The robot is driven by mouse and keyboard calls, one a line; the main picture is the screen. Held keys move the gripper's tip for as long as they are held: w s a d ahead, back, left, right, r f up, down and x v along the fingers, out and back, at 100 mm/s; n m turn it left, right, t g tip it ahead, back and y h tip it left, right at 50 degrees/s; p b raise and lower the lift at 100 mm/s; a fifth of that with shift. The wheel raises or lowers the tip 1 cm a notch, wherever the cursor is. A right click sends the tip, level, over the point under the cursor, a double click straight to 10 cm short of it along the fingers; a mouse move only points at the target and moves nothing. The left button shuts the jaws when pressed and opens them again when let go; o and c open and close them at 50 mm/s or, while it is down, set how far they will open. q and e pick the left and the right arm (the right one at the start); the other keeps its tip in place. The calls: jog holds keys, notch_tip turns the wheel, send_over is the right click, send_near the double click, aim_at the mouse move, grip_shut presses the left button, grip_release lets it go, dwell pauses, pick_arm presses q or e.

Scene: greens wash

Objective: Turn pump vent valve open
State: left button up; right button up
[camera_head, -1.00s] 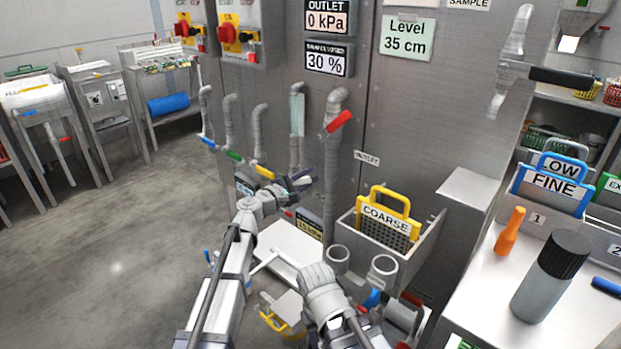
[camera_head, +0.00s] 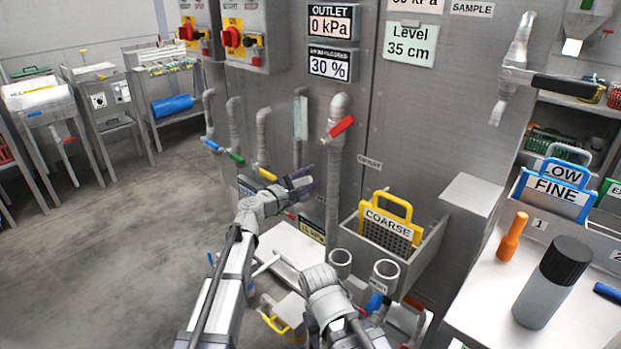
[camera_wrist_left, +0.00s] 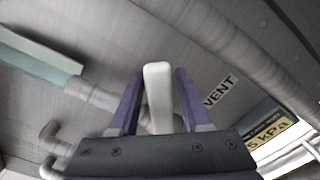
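In the left wrist view, a pale white lever (camera_wrist_left: 158,95) stands between the two purple fingers of my left gripper (camera_wrist_left: 158,82). A VENT label (camera_wrist_left: 221,91) is on the panel just right of it, so it looks like the vent valve handle. The fingers flank the lever, with a narrow gap showing on the right side; they look open around it. In the head view my left gripper (camera_head: 303,184) is at the pipes low on the grey panel and hides the vent valve. My right arm shows at the bottom, but its gripper does not.
A red-handled valve (camera_head: 342,126) is on the pipe to the right of my left gripper. Blue, green and yellow (camera_head: 267,174) handles are left of it. A bin (camera_head: 430,249) with the COARSE basket (camera_head: 390,222) is at right. Floor at left is clear.

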aim_at(302, 183)
pick_arm(q)
jog(key=shift+o, duration=0.5)
jog(key=v, duration=0.8)
jog(key=shift+d, duration=0.1)
